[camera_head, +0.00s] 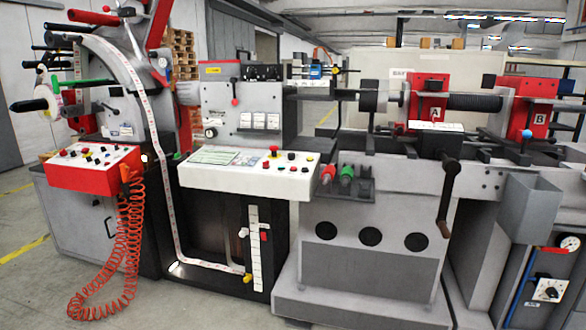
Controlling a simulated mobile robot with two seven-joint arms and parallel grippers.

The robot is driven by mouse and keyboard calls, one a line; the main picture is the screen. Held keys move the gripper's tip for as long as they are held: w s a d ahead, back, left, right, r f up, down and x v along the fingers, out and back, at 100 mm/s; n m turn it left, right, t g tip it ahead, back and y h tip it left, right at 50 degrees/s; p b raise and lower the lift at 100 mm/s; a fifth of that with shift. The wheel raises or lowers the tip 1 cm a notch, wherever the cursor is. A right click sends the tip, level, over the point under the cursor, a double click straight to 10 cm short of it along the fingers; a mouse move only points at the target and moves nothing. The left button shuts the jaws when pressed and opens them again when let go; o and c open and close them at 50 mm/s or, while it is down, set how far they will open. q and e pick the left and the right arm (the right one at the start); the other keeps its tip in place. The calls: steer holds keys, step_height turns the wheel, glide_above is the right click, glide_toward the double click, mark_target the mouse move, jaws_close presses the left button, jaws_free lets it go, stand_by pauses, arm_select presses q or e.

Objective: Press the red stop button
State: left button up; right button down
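A red button (274,149), seemingly on a yellow base, stands at the back of the white sloped control panel in the middle of the machine. It is small in view, and I cannot read any marking on it. The white control panel (215,178) carries several other small buttons. A red control box (75,177) at the left also bears several small coloured buttons. I cannot tell from the picture which button is named stop. Neither of my grippers is in view.
An orange coiled cable (133,225) hangs from the red box to the floor. A red-tipped tool (327,174) and a green-tipped tool (347,175) stand right of the white panel. A crank handle (444,205) sticks out farther right. Free floor (30,285) lies at the left.

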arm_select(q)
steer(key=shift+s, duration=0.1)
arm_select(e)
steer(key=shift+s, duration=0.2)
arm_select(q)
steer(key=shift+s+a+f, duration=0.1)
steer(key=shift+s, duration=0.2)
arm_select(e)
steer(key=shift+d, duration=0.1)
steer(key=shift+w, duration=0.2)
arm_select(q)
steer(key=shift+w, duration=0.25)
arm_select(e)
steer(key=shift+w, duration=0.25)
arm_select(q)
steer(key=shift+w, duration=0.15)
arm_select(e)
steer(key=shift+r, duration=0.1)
arm_select(q)
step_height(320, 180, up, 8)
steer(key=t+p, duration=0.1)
steer(key=p, duration=0.8)
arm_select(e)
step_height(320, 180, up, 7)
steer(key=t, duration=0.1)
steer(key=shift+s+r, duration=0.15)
